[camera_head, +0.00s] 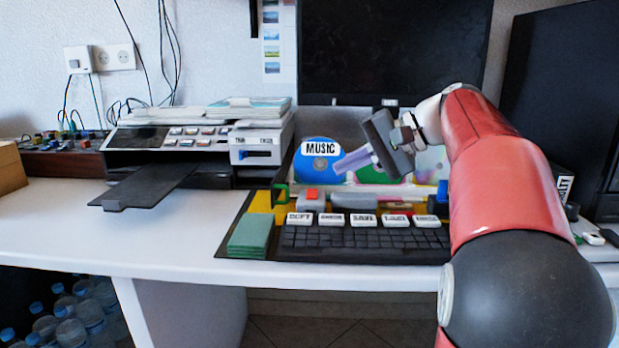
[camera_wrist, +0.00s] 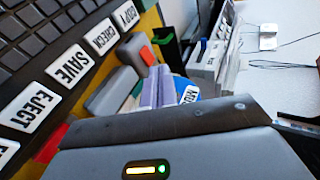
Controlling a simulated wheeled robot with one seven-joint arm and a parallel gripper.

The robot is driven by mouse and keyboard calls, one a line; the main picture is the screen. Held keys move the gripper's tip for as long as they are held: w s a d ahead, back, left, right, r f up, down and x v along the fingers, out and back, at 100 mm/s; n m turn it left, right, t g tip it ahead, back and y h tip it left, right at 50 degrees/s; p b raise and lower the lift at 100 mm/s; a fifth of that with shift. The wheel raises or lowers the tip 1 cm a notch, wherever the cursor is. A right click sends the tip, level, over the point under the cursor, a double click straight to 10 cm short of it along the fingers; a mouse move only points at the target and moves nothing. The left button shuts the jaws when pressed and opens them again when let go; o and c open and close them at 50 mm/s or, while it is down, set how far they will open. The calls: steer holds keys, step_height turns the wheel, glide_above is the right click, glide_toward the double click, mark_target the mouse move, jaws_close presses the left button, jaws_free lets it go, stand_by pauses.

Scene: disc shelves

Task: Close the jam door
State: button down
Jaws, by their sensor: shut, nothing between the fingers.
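A grey and black machine (camera_head: 190,140) stands on the white desk at left of centre, with several buttons on its front. A flat black flap (camera_head: 150,187) sticks out from its front, lowered nearly level over the desk. No label naming a jam door is readable, so I cannot tell for certain that this flap is it. My gripper (camera_head: 340,167) is right of the machine, in front of a blue disc labelled MUSIC (camera_head: 318,150). Its lavender fingers are shut and empty, also seen in the wrist view (camera_wrist: 158,75). The machine shows at the wrist view's upper right (camera_wrist: 208,65).
A black keyboard panel (camera_head: 360,243) with labelled white keys lies below my gripper. Green pads (camera_head: 248,236) lie left of it. A dark monitor (camera_head: 390,50) stands behind. Papers (camera_head: 248,107) lie on the machine. The left desk top (camera_head: 50,225) is clear.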

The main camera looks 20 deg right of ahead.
mark_target(304, 197)
steer(key=b+x, duration=0.2)
steer(key=x, duration=0.7)
steer(key=shift+a+f, duration=0.15)
steer(key=shift+a, duration=0.25)
